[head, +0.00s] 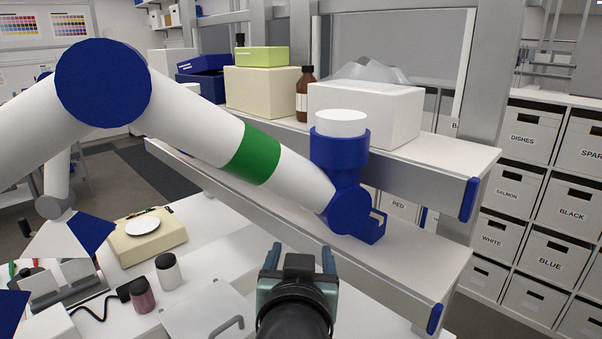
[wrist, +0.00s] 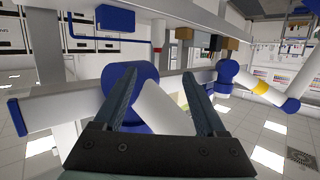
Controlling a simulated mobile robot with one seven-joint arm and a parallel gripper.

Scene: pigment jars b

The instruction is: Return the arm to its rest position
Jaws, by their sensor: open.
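My gripper (head: 300,258) is low in the middle of the head view, with its dark wrist behind it. Its two blue-grey fingers stand apart, in front of the lower shelf board. The wrist view shows the same gripper (wrist: 158,80) with its fingers spread and nothing held between them. The task names no other object. White links with blue joints fill part of both views and hide some of what is behind them.
A shelf unit (head: 458,170) with cartons (head: 262,88) and a brown bottle (head: 305,95) stands ahead. Labelled drawers (head: 533,130) are at right.

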